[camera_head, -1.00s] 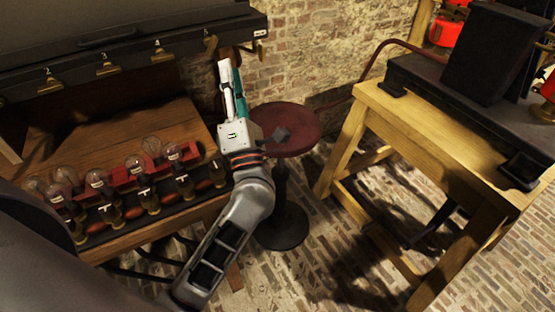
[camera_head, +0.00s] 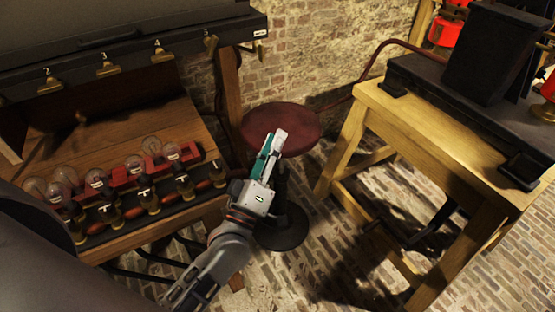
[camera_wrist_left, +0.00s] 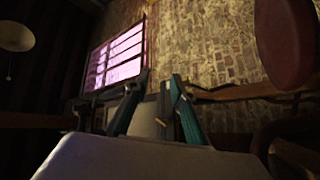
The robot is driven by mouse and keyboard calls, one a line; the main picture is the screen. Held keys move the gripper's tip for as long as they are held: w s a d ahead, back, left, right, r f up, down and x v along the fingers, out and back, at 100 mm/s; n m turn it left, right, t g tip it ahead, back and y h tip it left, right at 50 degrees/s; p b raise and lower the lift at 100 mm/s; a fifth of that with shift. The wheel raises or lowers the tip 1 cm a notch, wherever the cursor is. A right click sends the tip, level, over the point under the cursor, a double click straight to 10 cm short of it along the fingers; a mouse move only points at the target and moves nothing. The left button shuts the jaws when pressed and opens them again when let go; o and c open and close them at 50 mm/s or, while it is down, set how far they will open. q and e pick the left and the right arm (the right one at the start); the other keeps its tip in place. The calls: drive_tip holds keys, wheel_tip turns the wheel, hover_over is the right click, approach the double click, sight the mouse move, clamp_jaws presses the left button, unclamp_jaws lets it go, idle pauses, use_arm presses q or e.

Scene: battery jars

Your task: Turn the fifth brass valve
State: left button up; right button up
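Brass valves hang in a row along the front edge of a black cabinet at the upper left of the head view. The fifth brass valve (camera_head: 210,44) is at the right end of the row; the fourth valve (camera_head: 161,53), third valve (camera_head: 107,66) and second valve (camera_head: 49,83) are to its left. My left gripper (camera_head: 276,138) is apart from the fifth valve, below and right of it, in front of the red stool. In the left wrist view its fingers (camera_wrist_left: 152,100) are apart with nothing seen between them. My right gripper is out of view.
The round red stool (camera_head: 300,120) stands behind the gripper. A wooden bench (camera_head: 130,118) with glass bulbs (camera_head: 62,180) and several small jars is at the left. A wooden table (camera_head: 430,125) with a black case is at the right. Brick floor lies between.

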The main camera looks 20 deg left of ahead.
use_arm(q)
drive_tip(key=shift+s+d+f+m+g+h, duration=0.25)
drive_tip(key=shift+f+m, duration=0.2)
drive_tip(key=shift+f, duration=0.25)
drive_tip(key=shift+s+d+f+m+g+h, duration=0.1)
drive_tip(key=shift+d+f+m+g+h, duration=0.1)
drive_tip(key=shift+f+m+h, duration=0.3)
drive_tip(key=shift+s+d+f+m+g+h, duration=0.2)
drive_tip(key=shift+f+m, duration=0.25)
drive_tip(key=shift+f, duration=0.4)
drive_tip(key=shift+r, duration=0.1)
